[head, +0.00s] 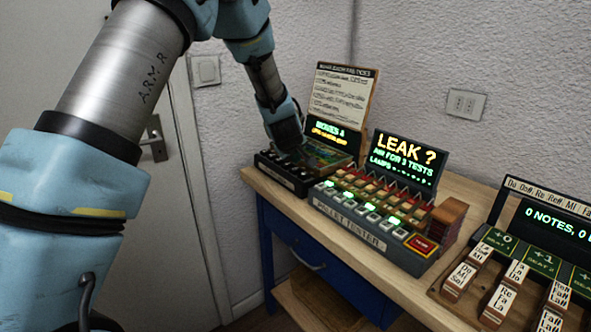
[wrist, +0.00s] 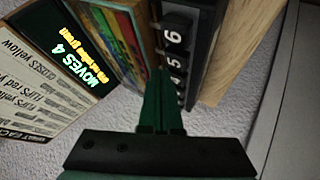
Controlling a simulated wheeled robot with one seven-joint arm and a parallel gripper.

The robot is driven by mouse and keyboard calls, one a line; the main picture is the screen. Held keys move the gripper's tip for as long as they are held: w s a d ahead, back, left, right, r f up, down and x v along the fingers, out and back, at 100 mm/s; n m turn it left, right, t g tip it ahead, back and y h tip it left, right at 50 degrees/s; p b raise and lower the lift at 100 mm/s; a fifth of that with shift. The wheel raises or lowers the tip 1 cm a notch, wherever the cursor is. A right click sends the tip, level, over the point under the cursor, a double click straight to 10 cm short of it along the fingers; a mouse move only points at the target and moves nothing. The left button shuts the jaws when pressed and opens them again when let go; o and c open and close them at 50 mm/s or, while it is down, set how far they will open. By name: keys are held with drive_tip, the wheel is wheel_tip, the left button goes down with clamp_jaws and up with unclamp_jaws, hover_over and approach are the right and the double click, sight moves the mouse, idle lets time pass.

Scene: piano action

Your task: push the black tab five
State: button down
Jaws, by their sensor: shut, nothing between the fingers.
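The black tabs sit in a row on the dark box at the left end of the table, seen in the head view (head: 283,174). In the wrist view, the tab marked 6 (wrist: 174,37) is clear, and the tab that looks to be five (wrist: 177,60) lies just below it. Lower tabs are partly hidden by my fingers. My gripper (wrist: 162,72) is shut and empty, with its green fingertips close beside the tab row near five. I cannot tell whether they touch. In the head view, my gripper (head: 290,148) is over the box and its fingertips are hard to make out.
The box's display (wrist: 75,52) reads MOVES 4, beside a printed card (wrist: 38,95) and a coloured panel (wrist: 125,38). The pallet tester (head: 350,228) stands right of the box. Note blocks (head: 500,298) are at the far right. A wall stands behind.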

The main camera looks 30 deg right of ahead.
sight(296, 170)
drive_tip(key=shift+f, duration=0.1)
drive_tip(key=shift+f+b, duration=0.3)
drive_tip(key=shift+b, duration=0.05)
drive_tip(key=shift+f+b, duration=0.4)
drive_tip(key=shift+f, duration=0.05)
idle(0.8)
drive_tip(key=shift+r, duration=0.1)
drive_tip(key=shift+r+p, duration=0.7)
drive_tip(key=shift+r, duration=0.05)
drive_tip(key=shift+r+p, duration=2.1)
drive_tip(key=shift+r, duration=0.45)
